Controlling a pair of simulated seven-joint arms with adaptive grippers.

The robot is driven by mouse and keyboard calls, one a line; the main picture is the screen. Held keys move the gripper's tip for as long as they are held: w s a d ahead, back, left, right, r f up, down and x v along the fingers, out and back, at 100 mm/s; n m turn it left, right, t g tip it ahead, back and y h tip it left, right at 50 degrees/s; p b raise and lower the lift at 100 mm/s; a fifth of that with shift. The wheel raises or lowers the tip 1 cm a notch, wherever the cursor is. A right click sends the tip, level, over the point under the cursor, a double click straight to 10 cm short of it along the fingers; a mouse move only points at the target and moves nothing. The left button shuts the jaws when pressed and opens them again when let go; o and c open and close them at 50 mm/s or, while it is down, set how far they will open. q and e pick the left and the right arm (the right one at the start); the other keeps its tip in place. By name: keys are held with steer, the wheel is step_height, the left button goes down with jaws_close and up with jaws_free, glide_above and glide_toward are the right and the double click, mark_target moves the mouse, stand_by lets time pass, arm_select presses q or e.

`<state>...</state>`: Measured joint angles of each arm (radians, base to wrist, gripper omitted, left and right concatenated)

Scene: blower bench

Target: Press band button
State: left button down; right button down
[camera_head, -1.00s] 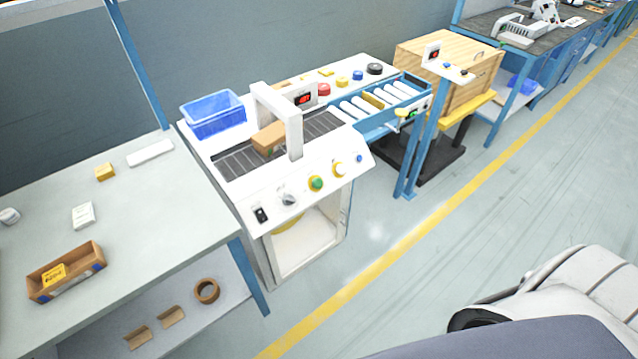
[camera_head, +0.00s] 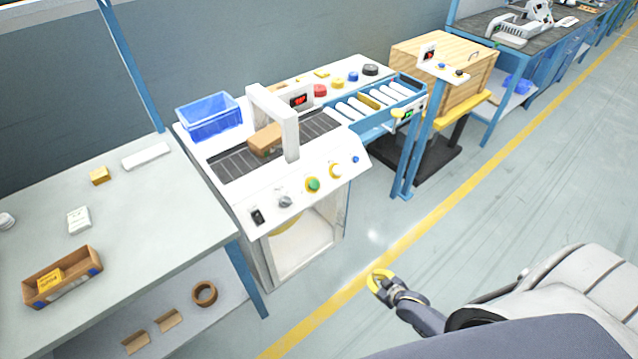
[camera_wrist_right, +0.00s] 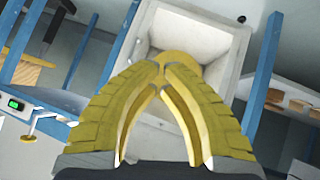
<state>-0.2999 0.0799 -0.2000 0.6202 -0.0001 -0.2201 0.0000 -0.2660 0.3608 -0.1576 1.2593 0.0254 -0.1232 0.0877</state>
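The white banding machine (camera_head: 228,201) stands mid-left, with a cardboard box (camera_head: 265,139) under its arch (camera_head: 290,132). Its sloped front panel carries a black switch (camera_head: 257,216), a grey knob (camera_head: 285,200), a green button (camera_head: 313,185) and a white button (camera_head: 337,171), both with yellow collars, and a small blue button (camera_head: 355,159). I cannot read which is the band button. My right gripper (camera_head: 379,281) is empty, in front of and below the panel, apart from it. In the right wrist view its yellow fingers (camera_wrist_right: 162,76) meet at the tips. My left gripper is out of view.
A blue bin (camera_head: 209,128) sits on the machine's back left. A grey table (camera_head: 130,215) stands left, a roller conveyor (camera_head: 385,122) and a blue post (camera_head: 418,145) right. The floor in front is clear around the yellow line.

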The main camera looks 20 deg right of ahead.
steer(key=w+a+r+t+y, duration=0.1)
steer(key=w+r, duration=0.3)
steer(key=r, duration=0.7)
steer(key=w+a+r+t+y, duration=0.2)
steer(key=w+a+r+t, duration=0.2)
steer(key=r, duration=0.8)
steer(key=w+a+r+t+y, duration=0.1)
steer(key=w+a+r+t, duration=0.1)
steer(key=r, duration=0.9)
steer(key=w+a, duration=0.1)
steer(key=w, duration=0.1)
steer(key=shift+w+r+m+t+y, duration=0.3)
steer(key=shift+w+m+y, duration=0.1)
steer(key=shift+w+a, duration=0.1)
glide_above(314, 184)
steer(key=v, duration=0.5)
steer(key=shift+w+a+f, duration=0.2)
steer(key=shift+w+f, duration=1.2)
steer(key=shift+f, duration=0.05)
steer(key=shift+f, duration=0.1)
